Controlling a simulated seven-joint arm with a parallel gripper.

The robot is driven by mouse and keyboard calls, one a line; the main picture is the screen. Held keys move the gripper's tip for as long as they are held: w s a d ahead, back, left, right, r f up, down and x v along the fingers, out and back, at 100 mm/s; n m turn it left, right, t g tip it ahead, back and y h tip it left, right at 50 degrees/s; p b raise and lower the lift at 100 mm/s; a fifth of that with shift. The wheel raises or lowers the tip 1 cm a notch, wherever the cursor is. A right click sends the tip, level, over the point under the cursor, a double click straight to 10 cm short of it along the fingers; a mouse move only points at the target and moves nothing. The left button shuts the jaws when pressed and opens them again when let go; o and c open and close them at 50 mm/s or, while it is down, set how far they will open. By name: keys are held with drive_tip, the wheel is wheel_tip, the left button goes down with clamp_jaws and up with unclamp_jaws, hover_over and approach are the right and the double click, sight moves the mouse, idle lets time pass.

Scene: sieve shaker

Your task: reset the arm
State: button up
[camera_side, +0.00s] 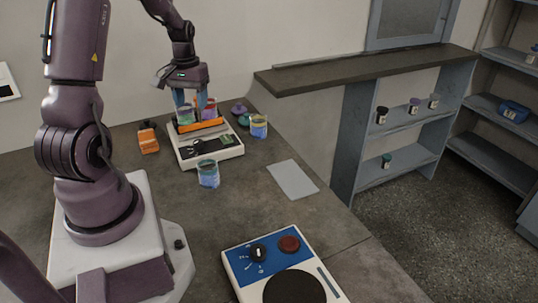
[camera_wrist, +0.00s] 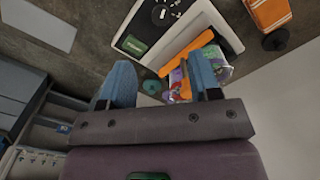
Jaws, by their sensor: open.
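My gripper (camera_side: 189,101) is open, blue fingers pointing down, at the shaker's back end. The shaker (camera_side: 206,156) is a white box with dark controls, a green display and an orange tray (camera_side: 204,126). Two jars stand at the tray: one with green and purple contents (camera_side: 185,116), one with red and purple contents (camera_side: 210,112). The fingers overlap the jars in the side view; I cannot tell whether they touch. In the wrist view my gripper (camera_wrist: 163,88) has its fingers wide apart with nothing held between them. Its right finger partly hides the jars (camera_wrist: 219,68).
A blue-filled jar (camera_side: 208,175) stands before the shaker, another jar (camera_side: 259,127) to its right. Purple (camera_side: 238,108) and teal (camera_side: 244,120) lids lie behind. An orange container (camera_side: 148,139) is left. A grey mat (camera_side: 294,179) and control panel (camera_side: 238,264) are nearer. Shelves stand right.

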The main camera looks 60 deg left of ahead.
drive_tip(key=s+d+r+m+t, duration=0.1)
drive_tip(key=d+r, duration=0.4)
drive_tip(key=d, duration=0.5)
drive_tip(key=d+r+m+t, duration=0.3)
drive_tip(key=d+r+m, duration=0.2)
drive_tip(key=d, duration=0.5)
drive_tip(key=s+d+r+m+t, duration=0.1)
drive_tip(key=d+r+m, duration=0.3)
drive_tip(key=d+r, duration=0.3)
drive_tip(key=d, duration=0.3)
drive_tip(key=shift+s+d+r+t, duration=0.2)
drive_tip(key=shift+s+d+t, duration=0.1)
drive_tip(key=shift+s+t, duration=0.1)
